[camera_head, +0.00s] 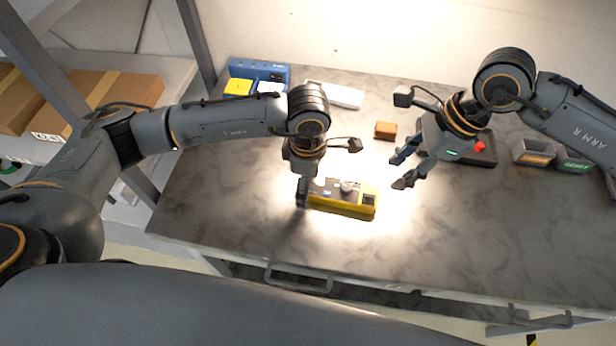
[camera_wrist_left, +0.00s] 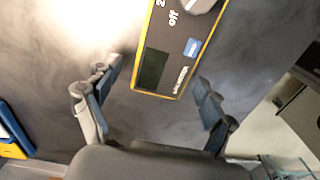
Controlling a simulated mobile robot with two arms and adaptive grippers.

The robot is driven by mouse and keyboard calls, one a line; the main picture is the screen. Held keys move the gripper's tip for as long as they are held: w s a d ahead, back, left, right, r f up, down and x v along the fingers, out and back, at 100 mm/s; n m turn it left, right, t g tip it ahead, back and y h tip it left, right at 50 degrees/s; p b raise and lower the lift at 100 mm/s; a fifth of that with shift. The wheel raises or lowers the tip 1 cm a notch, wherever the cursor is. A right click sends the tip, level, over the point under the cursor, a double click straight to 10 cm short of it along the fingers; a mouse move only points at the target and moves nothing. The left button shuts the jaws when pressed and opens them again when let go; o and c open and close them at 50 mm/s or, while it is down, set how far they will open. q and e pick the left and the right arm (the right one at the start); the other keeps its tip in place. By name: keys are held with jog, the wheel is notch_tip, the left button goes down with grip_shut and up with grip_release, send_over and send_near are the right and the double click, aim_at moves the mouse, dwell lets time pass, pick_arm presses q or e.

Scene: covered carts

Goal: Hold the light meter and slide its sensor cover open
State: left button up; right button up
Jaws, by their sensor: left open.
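The light meter (camera_head: 352,209), a yellow-edged box with a dark face, lies flat on the grey tabletop under a bright light. In the left wrist view, the meter (camera_wrist_left: 168,67) shows a dark display, a blue button, "off" lettering and part of a pale dial. I cannot clearly make out its sensor cover. My left gripper (camera_head: 327,160) is above and just behind the meter. In the left wrist view my left gripper (camera_wrist_left: 160,76) has its fingers spread, one on either side of the meter's display end. My right gripper (camera_head: 400,171) is open and empty, right of the meter.
A brown block (camera_head: 385,130) lies behind the meter. A device with a red button (camera_head: 480,146) and small grey bins (camera_head: 533,151) stand at right. A blue holder (camera_head: 262,70) is at the back left. The tabletop's front (camera_head: 440,240) is clear.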

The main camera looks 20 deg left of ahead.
pick_arm(q)
jog(key=c, duration=1.3)
jog(key=shift+c, duration=0.7)
pick_arm(e)
jog(key=shift+c, duration=0.6)
grip_shut()
jog(key=s+a+f+n+g+y, duration=0.1)
jog(key=s+a+f+y, duration=0.1)
jog(key=s+a+y, duration=0.4)
jog(key=s+a+f+n+g+y, duration=0.1)
jog(key=s+a+f, duration=0.15)
jog(key=a, duration=0.55)
jog(key=s+a+r+m+t+y, duration=0.6)
jog(key=t+y, duration=0.2)
jog(key=s+d+f+m+t+h, duration=0.2)
jog(key=d+f+m+t+h, duration=0.2)
jog(key=d+m+h, duration=0.4)
jog(key=s+d+f+m+t+h, duration=0.1)
jog(key=d+f+m+t+h, duration=0.3)
jog(key=d+m+h, duration=0.4)
jog(key=shift+s+d+t+h, duration=0.4)
jog(key=shift+t+h, duration=0.2)
jog(key=shift+h, duration=0.4)
jog(key=shift+w+f, duration=0.1)
